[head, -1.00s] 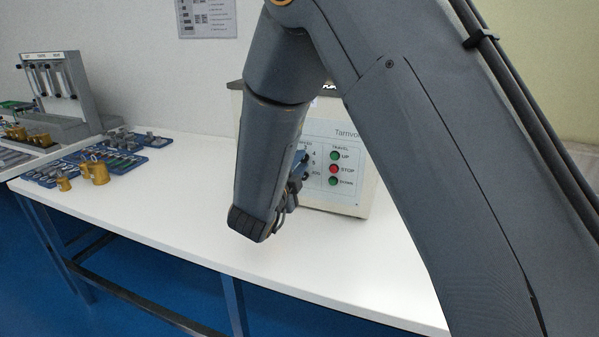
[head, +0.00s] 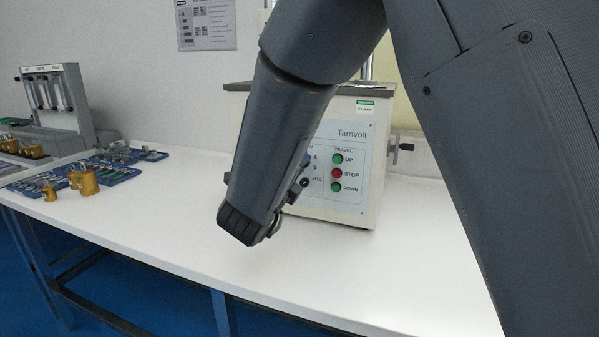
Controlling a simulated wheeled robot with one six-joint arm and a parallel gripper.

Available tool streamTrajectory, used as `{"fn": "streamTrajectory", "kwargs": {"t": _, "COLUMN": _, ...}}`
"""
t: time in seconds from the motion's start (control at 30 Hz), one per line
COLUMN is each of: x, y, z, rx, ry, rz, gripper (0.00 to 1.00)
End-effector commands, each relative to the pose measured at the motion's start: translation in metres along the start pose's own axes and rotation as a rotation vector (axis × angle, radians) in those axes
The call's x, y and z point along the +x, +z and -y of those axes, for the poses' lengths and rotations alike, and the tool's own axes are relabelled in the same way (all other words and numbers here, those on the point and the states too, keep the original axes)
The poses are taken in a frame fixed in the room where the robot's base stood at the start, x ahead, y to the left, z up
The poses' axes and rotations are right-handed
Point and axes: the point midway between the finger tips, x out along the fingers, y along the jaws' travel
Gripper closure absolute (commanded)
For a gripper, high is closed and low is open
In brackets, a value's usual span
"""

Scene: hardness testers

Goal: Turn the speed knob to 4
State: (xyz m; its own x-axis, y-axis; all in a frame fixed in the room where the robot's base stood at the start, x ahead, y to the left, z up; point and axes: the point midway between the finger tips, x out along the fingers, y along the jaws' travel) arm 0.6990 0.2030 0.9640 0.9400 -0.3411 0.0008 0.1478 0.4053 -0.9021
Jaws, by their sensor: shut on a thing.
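The tester's control box (head: 375,204), a pale housing marked "Tarnvolt", stands on the white bench. Its front panel (head: 352,143) shows a "TRAVEL" column with a green UP button (head: 337,159), a red STOP button (head: 337,173) and a green DOWN button (head: 337,187). Left of these, the scale marks "4" and "5" show. The speed knob is hidden behind my arm. My gripper (head: 299,181) is mostly hidden behind my wrist; its visible edge is at the panel, just left of the scale marks. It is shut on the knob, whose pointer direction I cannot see.
A crank handle (head: 401,147) sticks out on the box's right side. Brass weights (head: 88,183) and blue trays (head: 118,176) lie at the bench's left, near a grey rack (head: 62,95). The bench front is clear.

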Motion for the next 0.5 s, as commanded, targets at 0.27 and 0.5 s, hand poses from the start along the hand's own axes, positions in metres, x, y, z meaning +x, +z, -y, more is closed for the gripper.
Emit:
{"fn": "streamTrajectory", "kwargs": {"t": 0.27, "x": 0.0, "y": -0.0015, "z": -0.0003, "rx": 0.012, "ry": 0.001, "rz": -0.003, "gripper": 1.0}}
{"fn": "streamTrajectory", "kwargs": {"t": 0.5, "x": 0.0001, "y": -0.0016, "z": -0.0004, "rx": 0.011, "ry": 0.001, "rz": -0.004, "gripper": 0.74}}
